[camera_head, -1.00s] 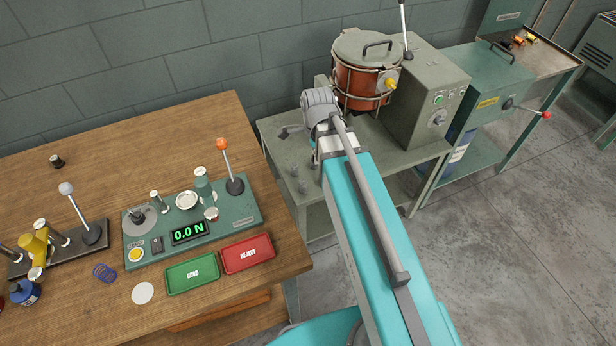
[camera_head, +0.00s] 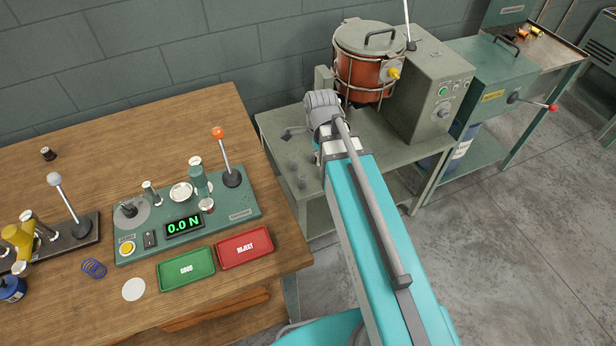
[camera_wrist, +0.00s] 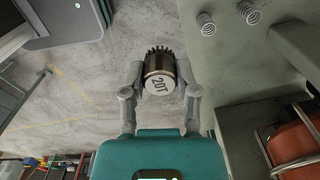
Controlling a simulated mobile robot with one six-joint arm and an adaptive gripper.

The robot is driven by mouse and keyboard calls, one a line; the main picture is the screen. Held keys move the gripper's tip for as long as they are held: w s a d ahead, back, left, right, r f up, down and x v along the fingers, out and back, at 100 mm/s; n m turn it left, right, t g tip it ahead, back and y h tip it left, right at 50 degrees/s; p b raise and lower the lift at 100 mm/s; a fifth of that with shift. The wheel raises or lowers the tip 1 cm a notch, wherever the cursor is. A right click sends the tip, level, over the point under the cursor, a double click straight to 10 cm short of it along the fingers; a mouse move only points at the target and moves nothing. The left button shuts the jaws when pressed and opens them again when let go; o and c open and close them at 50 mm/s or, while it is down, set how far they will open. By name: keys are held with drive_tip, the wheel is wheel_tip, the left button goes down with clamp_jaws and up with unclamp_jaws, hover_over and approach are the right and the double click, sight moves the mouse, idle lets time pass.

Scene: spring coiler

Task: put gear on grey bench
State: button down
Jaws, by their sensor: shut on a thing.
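The gear is a dark metal cylinder (camera_wrist: 160,83) with teeth at its far end and "20T" on the face toward the camera. In the wrist view my gripper (camera_wrist: 160,72) is shut on it, one finger on each side. Concrete floor shows behind the gear. The grey bench (camera_head: 372,128) stands at the back in the head view, and its top (camera_wrist: 228,55) fills the right of the wrist view, beside the gear. In the head view my wrist is over the bench's left part; the gear and fingertips are hidden there.
An orange pot (camera_head: 362,75) in a wire guard and a grey control box (camera_head: 428,100) stand on the bench. Two springs (camera_wrist: 205,23) (camera_wrist: 248,12) stand on its surface. A wooden table (camera_head: 110,150) with a tester panel (camera_head: 240,205) is at the left.

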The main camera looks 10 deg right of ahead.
wheel_tip(320, 180, down, 8)
drive_tip(key=b, duration=0.7)
drive_tip(key=shift+f, duration=0.15)
drive_tip(key=b, duration=0.9)
hover_over(309, 171)
drive_tip(key=f, duration=0.6)
drive_tip(key=s+f, duration=0.1)
drive_tip(key=f, duration=0.2)
drive_tip(key=shift+a, duration=0.1)
drive_tip(key=shift+w, duration=0.1)
drive_tip(key=shift+w+f+b, duration=0.35)
drive_tip(key=shift+f+b, duration=1.65)
drive_tip(key=shift+f, duration=0.15)
